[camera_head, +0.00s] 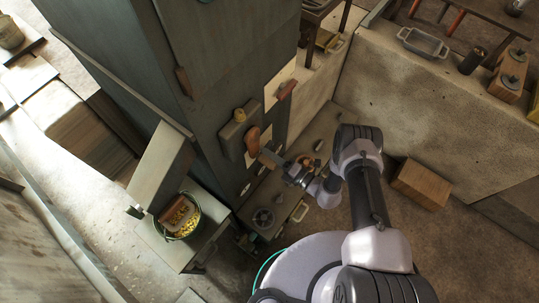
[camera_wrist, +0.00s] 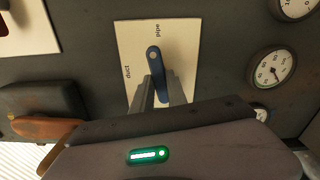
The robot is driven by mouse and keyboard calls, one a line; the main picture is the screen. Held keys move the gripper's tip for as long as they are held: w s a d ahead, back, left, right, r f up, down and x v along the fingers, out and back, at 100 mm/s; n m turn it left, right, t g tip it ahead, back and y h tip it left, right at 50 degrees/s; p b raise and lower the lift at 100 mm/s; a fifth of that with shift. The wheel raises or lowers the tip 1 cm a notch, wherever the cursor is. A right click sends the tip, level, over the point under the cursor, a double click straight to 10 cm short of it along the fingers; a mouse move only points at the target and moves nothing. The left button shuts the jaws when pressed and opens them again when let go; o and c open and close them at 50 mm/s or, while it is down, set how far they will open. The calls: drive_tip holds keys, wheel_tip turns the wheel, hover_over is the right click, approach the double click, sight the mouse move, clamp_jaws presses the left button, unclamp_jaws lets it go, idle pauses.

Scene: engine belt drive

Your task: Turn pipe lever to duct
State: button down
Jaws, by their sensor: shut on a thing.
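The lever (camera_wrist: 154,62) is blue, with a round pivot, on a cream plate (camera_wrist: 182,50) on the dark cabinet face. The word "duct" stands at the plate's left side and "pipe" at its upper middle, both turned sideways. The lever's free end runs down in the wrist view, between the fingers of my gripper (camera_wrist: 161,92). My gripper is shut on it; the fingers hide its lower end. In the head view my gripper (camera_head: 270,156) reaches the cabinet front, and I cannot make out the lever there.
A dark box (camera_wrist: 38,97) with an orange-brown handle (camera_wrist: 38,127) juts out left of the plate. Round gauges (camera_wrist: 274,69) are at right. In the head view, the tall cabinet (camera_head: 215,85) has a red handle (camera_head: 287,89) higher up. A green bucket (camera_head: 178,216) stands on a low stand.

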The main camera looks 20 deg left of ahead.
drive_tip(key=shift+w+d+f+n+b, duration=0.15)
drive_tip(key=shift+n+b, duration=0.2)
drive_tip(key=shift+n, duration=3.45)
drive_tip(key=shift+w+a+r+n+b, duration=0.1)
drive_tip(key=shift+n+b, duration=0.25)
drive_tip(key=shift+n, duration=3.45)
drive_tip(key=c, duration=1.3)
unclamp_jaws()
drive_tip(key=shift+f, duration=0.1)
drive_tip(key=shift+s+d, duration=0.1)
drive_tip(key=p+v, duration=0.3)
drive_tip(key=v, duration=1.4)
drive_tip(key=shift+s+d+p, duration=0.1)
drive_tip(key=shift+d+p, duration=0.05)
drive_tip(key=shift+p, duration=0.15)
